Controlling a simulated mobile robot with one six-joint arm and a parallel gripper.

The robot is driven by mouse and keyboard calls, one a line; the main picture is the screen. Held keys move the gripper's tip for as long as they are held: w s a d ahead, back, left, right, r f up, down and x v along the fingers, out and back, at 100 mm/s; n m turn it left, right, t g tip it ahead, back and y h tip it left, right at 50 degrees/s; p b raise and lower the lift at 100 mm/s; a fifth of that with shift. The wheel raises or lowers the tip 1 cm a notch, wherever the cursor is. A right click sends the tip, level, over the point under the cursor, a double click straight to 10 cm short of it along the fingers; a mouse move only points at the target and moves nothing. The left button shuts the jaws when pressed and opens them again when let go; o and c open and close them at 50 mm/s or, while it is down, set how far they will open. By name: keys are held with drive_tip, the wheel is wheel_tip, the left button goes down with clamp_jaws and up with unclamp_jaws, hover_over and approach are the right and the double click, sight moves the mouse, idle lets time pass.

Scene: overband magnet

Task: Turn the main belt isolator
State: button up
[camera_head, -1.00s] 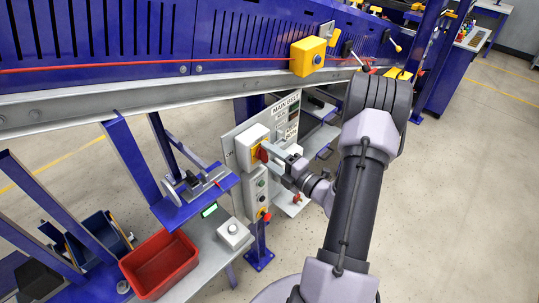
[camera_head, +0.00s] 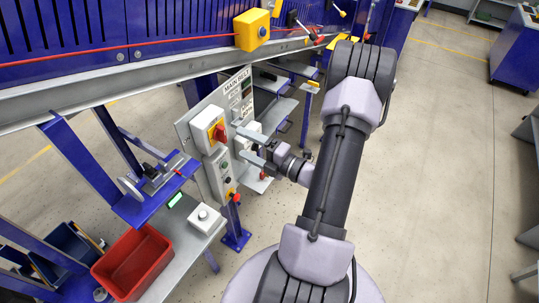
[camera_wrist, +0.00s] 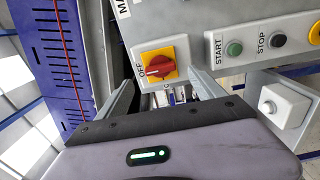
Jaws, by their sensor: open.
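The main belt isolator (camera_head: 219,133) is a red rotary handle on a yellow plate, on a grey box fixed to the panel. In the head view the handle looks roughly upright. In the wrist view the isolator (camera_wrist: 158,68) shows its handle lying about sideways, with the word OFF at the plate's left edge. My gripper (camera_head: 242,143) is open and empty, just right of the isolator and apart from it. In the wrist view its two fingers (camera_wrist: 162,80) stand wide apart, pointing toward the isolator. The handle is not hidden.
The grey panel (camera_head: 184,131) is labelled MAIN BELT. Start and stop buttons (camera_wrist: 234,49) sit beside the isolator. Open floor lies right of my arm.

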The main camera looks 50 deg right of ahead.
drive_tip(key=s, duration=1)
drive_tip(key=shift+s+d, duration=0.25)
drive_tip(key=shift+d, duration=0.15)
drive_tip(key=w+a+f+n+g+y+b, duration=0.1)
drive_tip(key=w+a+n+g+y+b, duration=0.3)
drive_tip(key=a+n, duration=0.45)
drive_tip(key=w+a+f+n+g+y+b, duration=0.1)
drive_tip(key=w+a+n+g+y+b, duration=0.1)
drive_tip(key=a+n+g+y+b, duration=0.5)
drive_tip(key=s+a+f+n+h+b, duration=0.1)
drive_tip(key=a+n, duration=0.4)
drive_tip(key=n, duration=0.6)
drive_tip(key=s+a+f+n+h+b, duration=0.1)
drive_tip(key=s+a+n+h+b, duration=0.2)
drive_tip(key=n, duration=0.8)
drive_tip(key=s+a+f+n+g+h+b, duration=0.1)
drive_tip(key=s+a+n+h+b, duration=0.1)
drive_tip(key=a+n+h+b, duration=0.4)
drive_tip(key=a+n+b, duration=0.1)
drive_tip(key=a+n, duration=0.1)
drive_tip(key=n, duration=0.3)
drive_tip(key=shift+a+f, duration=0.2)
drive_tip(key=shift+a, duration=0.1)
